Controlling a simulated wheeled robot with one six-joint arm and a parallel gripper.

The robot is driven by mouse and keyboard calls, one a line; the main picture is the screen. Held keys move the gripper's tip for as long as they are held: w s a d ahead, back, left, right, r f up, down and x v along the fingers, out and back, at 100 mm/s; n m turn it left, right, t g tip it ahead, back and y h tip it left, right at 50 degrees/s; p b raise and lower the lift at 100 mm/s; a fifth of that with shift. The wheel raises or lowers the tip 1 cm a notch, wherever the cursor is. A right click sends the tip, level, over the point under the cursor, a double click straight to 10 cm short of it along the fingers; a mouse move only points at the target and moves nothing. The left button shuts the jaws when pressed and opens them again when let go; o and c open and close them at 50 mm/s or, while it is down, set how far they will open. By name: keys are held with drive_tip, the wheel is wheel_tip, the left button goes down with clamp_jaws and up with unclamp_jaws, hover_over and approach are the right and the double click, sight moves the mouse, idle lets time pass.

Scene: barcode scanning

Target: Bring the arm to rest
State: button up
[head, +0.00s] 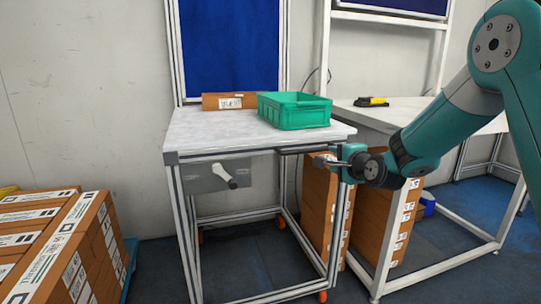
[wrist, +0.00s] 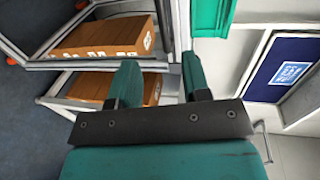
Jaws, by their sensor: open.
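My gripper (head: 336,162) is at the front right corner of the grey-topped table (head: 205,134) in the head view, at about the height of the tabletop edge or a little below. In the wrist view my gripper (wrist: 160,85) shows two teal fingers spread apart with nothing between them. My teal and grey arm reaches in from the right. Whether a finger touches the table frame I cannot tell.
A green crate (head: 294,111) and a brown box (head: 229,101) stand on the table. Tall cartons (head: 322,205) stand below on the right. A yellow and black device (head: 371,101) lies on the right table (head: 421,112). Stacked cartons (head: 60,245) fill the lower left.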

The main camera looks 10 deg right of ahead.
drive_tip(key=s+a+r+n+g+y, duration=0.1)
drive_tip(key=s+a+n+g+y, duration=0.3)
drive_tip(key=s+a+n+g, duration=0.9)
drive_tip(key=s+a+f+n+g+h, duration=0.2)
drive_tip(key=s+n, duration=0.9)
drive_tip(key=s, duration=1.7)
wheel_tip(320, 180, up, 19)
drive_tip(key=p, duration=1.8)
drive_tip(key=shift+a+g, duration=0.3)
drive_tip(key=shift+a, duration=0.1)
